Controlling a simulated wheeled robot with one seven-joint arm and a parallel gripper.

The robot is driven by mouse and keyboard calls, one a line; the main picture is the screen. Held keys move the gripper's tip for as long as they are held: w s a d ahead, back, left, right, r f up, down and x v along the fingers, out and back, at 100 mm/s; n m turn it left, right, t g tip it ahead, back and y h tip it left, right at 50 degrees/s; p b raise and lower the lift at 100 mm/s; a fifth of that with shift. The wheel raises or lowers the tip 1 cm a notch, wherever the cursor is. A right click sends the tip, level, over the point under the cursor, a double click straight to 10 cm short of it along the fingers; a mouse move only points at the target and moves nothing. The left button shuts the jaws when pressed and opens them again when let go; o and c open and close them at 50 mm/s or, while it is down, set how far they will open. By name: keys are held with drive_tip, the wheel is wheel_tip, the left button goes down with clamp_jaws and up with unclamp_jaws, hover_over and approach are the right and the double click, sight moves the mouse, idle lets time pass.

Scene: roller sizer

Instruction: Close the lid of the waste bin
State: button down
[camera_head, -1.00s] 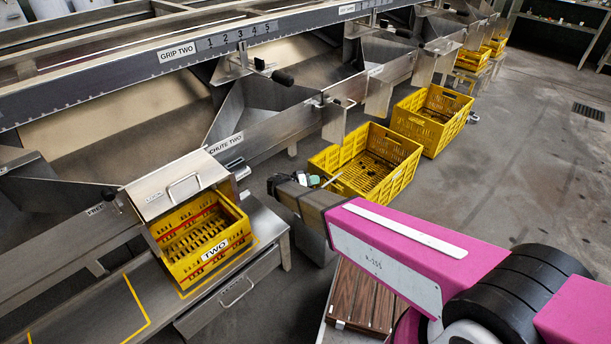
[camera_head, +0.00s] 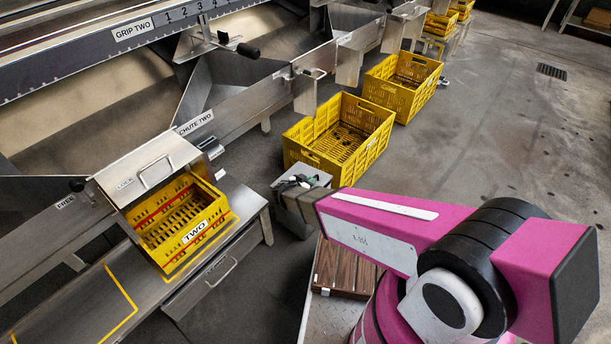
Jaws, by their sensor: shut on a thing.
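A grey box (camera_head: 318,178), seemingly the waste bin, stands on the floor near the middle of the camera_head view. Small dark, white and green items (camera_head: 297,183) show at its top; I cannot tell what they are. The bin's lid cannot be made out for sure. My magenta arm reaches in from the right, and its grey-brown far end overlaps the front of the box. My gripper's fingers cannot be made out; they seem hidden behind the arm's end and the box.
A yellow crate (camera_head: 376,148) stands just behind the box, with another yellow crate (camera_head: 424,88) farther back. At left, a crate marked TWO (camera_head: 195,231) sits under a steel lid with a handle (camera_head: 150,166). A slatted brown surface (camera_head: 345,270) lies in front.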

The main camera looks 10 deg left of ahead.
drive_tip(key=shift+s+d+f, duration=0.15)
drive_tip(key=shift+d+f, duration=0.1)
drive_tip(key=shift+f, duration=0.5)
drive_tip(key=shift+s+d+f, duration=0.15)
drive_tip(key=shift+d+f, duration=0.05)
drive_tip(key=shift+f, duration=0.5)
drive_tip(key=shift+d+f, duration=0.1)
drive_tip(key=shift+f, duration=0.05)
drive_tip(key=c, duration=1.2)
unclamp_jaws()
drive_tip(key=shift+o, duration=0.2)
drive_tip(key=shift+s+a+r, duration=0.2)
drive_tip(key=shift+s+r, duration=0.05)
drive_tip(key=shift+s, duration=0.05)
drive_tip(key=v, duration=1)
